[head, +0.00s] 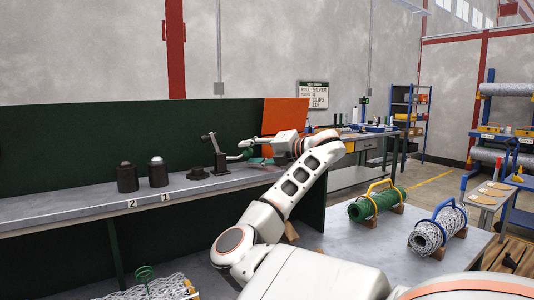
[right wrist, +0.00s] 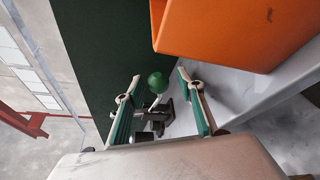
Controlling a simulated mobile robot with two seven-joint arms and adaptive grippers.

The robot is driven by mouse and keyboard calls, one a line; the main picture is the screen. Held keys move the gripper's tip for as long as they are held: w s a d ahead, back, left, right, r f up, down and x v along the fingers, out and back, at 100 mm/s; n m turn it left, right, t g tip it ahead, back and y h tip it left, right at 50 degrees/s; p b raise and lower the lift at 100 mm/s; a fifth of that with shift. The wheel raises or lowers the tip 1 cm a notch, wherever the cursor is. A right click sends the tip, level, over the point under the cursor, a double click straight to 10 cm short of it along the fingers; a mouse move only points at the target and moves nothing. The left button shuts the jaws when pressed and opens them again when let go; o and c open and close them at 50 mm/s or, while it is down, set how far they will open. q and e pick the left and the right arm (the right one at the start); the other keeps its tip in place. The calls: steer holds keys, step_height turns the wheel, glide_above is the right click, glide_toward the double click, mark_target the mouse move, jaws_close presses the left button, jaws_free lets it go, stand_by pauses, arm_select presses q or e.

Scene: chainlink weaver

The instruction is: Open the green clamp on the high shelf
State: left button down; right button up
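The clamp (head: 220,164) stands on the high shelf (head: 60,205), a dark base with an upright metal arm. A green ball knob (head: 248,153) shows at its right and also in the right wrist view (right wrist: 158,82), on a pale stem above the dark clamp body (right wrist: 157,118). My right gripper (head: 240,150) reaches over the shelf beside the clamp. In the right wrist view its two green-padded fingers (right wrist: 157,88) are spread apart, with the knob in line with the gap between them. I cannot tell whether either finger touches it. My left gripper is out of view.
An orange panel (head: 285,115) stands close to my right gripper. Two dark cylinders, one plain (head: 127,179) and one silver-topped (head: 158,173), stand left of the clamp. A green roll (head: 376,205) and a silver mesh roll (head: 437,232) lie on the lower table (head: 350,255).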

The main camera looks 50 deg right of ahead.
steer(key=s+r, duration=0.2)
steer(key=s, duration=0.8)
steer(key=shift+s+d, duration=0.25)
steer(key=shift+f, duration=0.1)
